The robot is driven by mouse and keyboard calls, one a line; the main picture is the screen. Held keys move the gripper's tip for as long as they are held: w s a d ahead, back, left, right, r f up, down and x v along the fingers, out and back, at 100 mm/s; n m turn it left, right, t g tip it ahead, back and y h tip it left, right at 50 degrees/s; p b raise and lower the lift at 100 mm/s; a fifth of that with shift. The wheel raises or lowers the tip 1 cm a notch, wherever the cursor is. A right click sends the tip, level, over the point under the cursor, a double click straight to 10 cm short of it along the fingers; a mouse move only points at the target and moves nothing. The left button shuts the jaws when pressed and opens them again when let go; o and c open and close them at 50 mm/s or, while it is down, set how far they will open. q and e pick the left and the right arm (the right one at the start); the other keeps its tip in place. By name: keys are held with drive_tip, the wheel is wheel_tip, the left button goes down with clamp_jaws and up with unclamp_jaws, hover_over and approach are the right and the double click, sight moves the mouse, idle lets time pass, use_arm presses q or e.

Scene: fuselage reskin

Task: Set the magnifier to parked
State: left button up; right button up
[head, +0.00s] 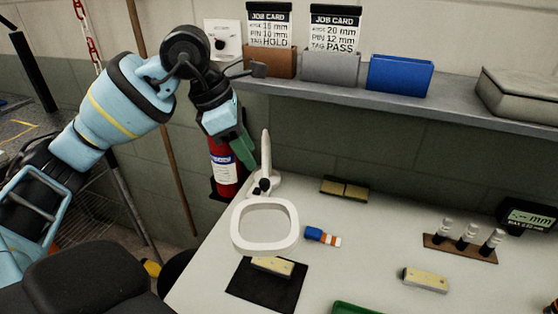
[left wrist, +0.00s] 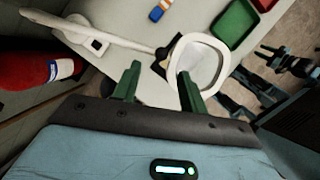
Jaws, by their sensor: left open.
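The magnifier (head: 265,245) is a white rounded-square frame low over the worktable, with a white arm standing up behind it and a dark joint near the base. In the left wrist view the magnifier's white arm (left wrist: 122,36) runs across the upper left, and its frame is at the upper middle. My left gripper (head: 243,152) is open and empty, up and left of the magnifier's arm. In the left wrist view the green fingers of my left gripper (left wrist: 158,80) are apart, and one overlaps the frame's edge. My right gripper is not clearly seen.
A black mat (head: 282,292) with a pale block lies in front of the magnifier. A blue, orange and white item (head: 322,237) lies to its right. A fire extinguisher (head: 222,168) stands behind the table's left edge. A shelf (head: 460,103) with card holders runs above.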

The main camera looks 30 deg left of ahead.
sight(264, 180)
use_arm(q)
drive_tip(key=x, duration=0.6)
drive_tip(key=shift+s+d+f, duration=0.1)
drive_tip(key=shift+s+f, duration=0.05)
drive_tip(key=shift+d+f, duration=0.15)
drive_tip(key=shift+f, duration=0.4)
drive_tip(key=c, duration=0.9)
clamp_jaws()
use_arm(e)
drive_tip(key=shift+s+f, duration=0.15)
drive_tip(key=shift+s, duration=0.45)
use_arm(q)
drive_tip(key=shift+w, duration=0.25)
